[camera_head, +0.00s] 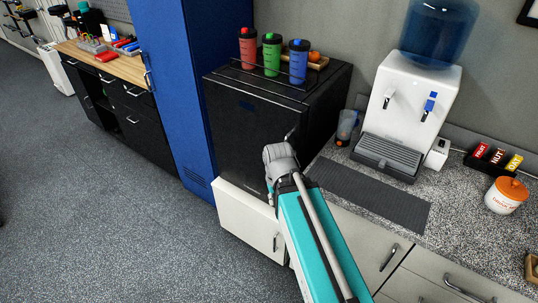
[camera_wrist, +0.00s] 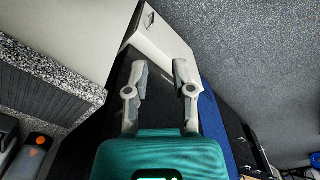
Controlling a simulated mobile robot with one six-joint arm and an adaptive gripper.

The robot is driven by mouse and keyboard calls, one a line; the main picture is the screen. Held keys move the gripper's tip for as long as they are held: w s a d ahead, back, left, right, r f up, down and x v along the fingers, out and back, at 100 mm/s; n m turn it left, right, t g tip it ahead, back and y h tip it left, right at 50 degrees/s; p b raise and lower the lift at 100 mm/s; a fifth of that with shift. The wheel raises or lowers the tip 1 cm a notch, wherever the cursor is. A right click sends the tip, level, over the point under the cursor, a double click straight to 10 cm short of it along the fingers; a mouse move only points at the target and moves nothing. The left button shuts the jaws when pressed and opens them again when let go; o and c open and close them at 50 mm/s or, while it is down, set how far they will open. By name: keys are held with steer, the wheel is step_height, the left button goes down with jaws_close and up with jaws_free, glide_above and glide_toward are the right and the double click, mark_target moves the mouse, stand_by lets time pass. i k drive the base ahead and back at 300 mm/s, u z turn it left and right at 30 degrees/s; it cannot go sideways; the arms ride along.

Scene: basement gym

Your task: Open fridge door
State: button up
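The black fridge (camera_head: 245,120) stands on a white cabinet, and its front door looks closed. A small thin light piece (camera_head: 291,133), perhaps part of the handle, shows near the door's right edge, just above my grey wrist. My arm crosses the lower right of the door and hides part of it. In the wrist view my gripper (camera_wrist: 160,70) is open, its two fingers apart with nothing visible between them but the dark fridge surface (camera_wrist: 158,105). I cannot tell whether the fingers touch the door.
Red, green and blue bottles (camera_head: 271,54) stand on the fridge. A tall blue locker (camera_head: 172,90) is at its left. On the right, a speckled counter (camera_head: 460,210) holds a water dispenser (camera_head: 410,100). The white cabinet (camera_head: 245,222) is below the fridge. Grey floor lies open at left.

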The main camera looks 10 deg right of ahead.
mark_target(244, 119)
steer(key=z, duration=0.35)
steer(key=k, duration=1.25)
steer(key=u, duration=0.55)
steer(key=i, duration=1)
steer(key=z, duration=0.1)
